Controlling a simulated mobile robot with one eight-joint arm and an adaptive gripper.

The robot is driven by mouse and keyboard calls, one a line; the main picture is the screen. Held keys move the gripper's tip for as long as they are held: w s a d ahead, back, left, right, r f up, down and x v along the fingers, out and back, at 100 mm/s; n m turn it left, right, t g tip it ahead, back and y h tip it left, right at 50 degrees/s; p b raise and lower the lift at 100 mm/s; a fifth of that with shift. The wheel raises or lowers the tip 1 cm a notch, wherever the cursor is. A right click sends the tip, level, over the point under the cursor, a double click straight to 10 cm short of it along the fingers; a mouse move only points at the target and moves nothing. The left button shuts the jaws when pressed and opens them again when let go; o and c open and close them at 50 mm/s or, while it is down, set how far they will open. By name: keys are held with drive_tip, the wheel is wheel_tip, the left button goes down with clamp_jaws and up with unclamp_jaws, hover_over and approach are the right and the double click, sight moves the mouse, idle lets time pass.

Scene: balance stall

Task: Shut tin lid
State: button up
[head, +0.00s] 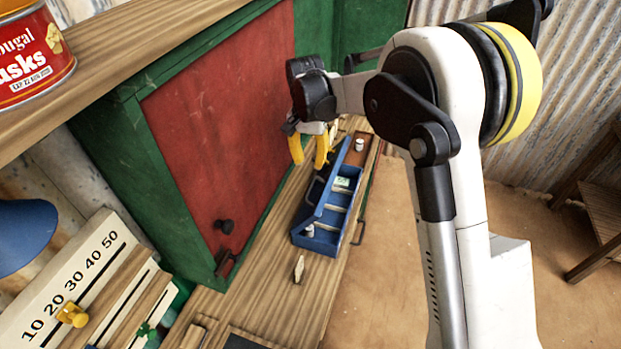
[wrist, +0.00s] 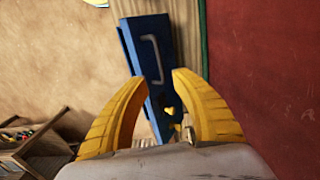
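The blue tin (head: 327,239) stands on the wooden counter with its compartments showing, so it is open. Its lid appears as a raised blue panel along the tin's left side, partly hidden. In the wrist view a blue panel with a grey handle (wrist: 150,58), seemingly the lid, stands steeply beyond my fingers. My gripper (head: 308,164) is above the counter, near the far left end of the tin. Its yellow fingers also show in the wrist view (wrist: 159,78), apart with nothing between the tips. I cannot tell whether either finger touches the lid.
A green cabinet with a red panel (head: 215,120) stands close left of the tin. A small pale object (head: 299,268) lies on the counter in front of it. A red can (head: 35,60) sits on the upper shelf (head: 130,45). Open floor (head: 385,270) lies right of the counter.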

sight(311, 186)
drive_tip(key=f, duration=0.9)
drive_tip(key=shift+d+f, duration=0.2)
drive_tip(key=shift+f, duration=0.1)
drive_tip(key=shift+s, duration=0.1)
clamp_jaws()
